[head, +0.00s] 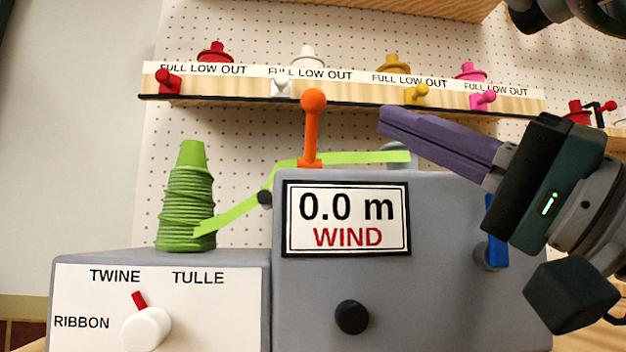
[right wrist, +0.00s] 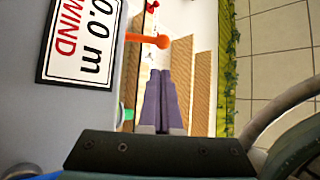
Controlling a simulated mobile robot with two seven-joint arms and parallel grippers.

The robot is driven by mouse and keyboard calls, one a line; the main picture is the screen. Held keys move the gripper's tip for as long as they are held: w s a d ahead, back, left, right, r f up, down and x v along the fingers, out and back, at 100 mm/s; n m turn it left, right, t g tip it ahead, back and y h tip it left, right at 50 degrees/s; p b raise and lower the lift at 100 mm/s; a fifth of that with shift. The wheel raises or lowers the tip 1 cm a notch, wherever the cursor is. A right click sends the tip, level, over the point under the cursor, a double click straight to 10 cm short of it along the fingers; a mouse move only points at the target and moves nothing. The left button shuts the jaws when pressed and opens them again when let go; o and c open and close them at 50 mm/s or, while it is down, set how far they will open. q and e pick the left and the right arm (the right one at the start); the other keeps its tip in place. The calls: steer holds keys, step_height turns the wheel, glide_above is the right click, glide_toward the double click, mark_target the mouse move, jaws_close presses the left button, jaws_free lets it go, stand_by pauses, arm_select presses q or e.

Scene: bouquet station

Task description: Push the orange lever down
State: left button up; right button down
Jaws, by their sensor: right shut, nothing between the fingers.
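The orange lever (head: 311,130) stands upright on top of the grey machine (head: 440,270), with a round ball at its upper end. My right gripper (head: 385,117) is shut and empty, its purple fingers pointing left, to the right of the lever and apart from it. In the right wrist view the lever (right wrist: 148,40) sticks out from the machine's edge, ahead of the closed fingertips (right wrist: 160,75). A sign on the machine reads "0.0 m WIND" (head: 346,219). My left gripper is not in view.
A green ribbon spool (head: 186,200) stands left of the lever, its ribbon (head: 350,157) running behind the lever. A blue handle (head: 497,240) is under my right arm. A shelf (head: 340,92) with spools runs behind.

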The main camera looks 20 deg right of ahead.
steer(key=b+v, duration=0.1)
steer(key=v, duration=0.1)
steer(key=shift+s+d+f, duration=0.1)
steer(key=shift+s+f, duration=0.05)
steer(key=shift+s, duration=0.15)
stand_by(0.4)
